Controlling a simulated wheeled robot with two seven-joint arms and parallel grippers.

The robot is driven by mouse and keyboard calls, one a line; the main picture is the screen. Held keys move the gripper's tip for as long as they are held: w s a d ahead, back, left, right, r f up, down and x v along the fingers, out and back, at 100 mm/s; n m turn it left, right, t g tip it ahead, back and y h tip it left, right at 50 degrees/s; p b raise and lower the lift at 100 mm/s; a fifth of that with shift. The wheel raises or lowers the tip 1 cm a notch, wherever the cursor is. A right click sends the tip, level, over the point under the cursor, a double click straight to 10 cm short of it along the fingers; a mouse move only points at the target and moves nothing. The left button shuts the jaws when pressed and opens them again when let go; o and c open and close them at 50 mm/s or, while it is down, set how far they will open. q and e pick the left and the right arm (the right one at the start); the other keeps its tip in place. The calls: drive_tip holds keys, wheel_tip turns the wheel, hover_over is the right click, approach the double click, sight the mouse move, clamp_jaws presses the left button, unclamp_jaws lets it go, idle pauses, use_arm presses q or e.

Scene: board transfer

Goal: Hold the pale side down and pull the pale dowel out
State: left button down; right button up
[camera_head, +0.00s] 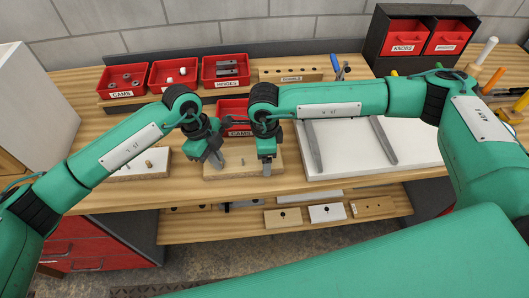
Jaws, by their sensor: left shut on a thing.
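A pale wooden side panel (236,173) lies flat near the front edge of the bench. My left gripper (216,162) is over its left part, tilted, shut on what seems to be the pale dowel, which the fingers hide. My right gripper (266,168) is low over the panel's right part, pointing down; its fingers look close together, but I cannot tell whether they are shut or whether they touch the panel. A small dark mark shows on the panel between the grippers.
A white board (127,171) with small brass-coloured pegs lies to the left. A large white panel (350,165) with two grey rails lies to the right. Red bins (126,76) and a wooden block with holes (290,74) stand behind. A lower shelf (240,229) holds several small blocks.

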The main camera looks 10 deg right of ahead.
use_arm(q)
drive_tip(key=shift+r, duration=0.2)
drive_tip(key=shift+r, duration=0.8)
drive_tip(key=shift+r, duration=0.3)
drive_tip(key=shift+r, duration=0.3)
drive_tip(key=shift+r, duration=0.1)
wheel_tip(320, 180, up, 5)
drive_tip(key=shift+f, duration=0.1)
idle(0.5)
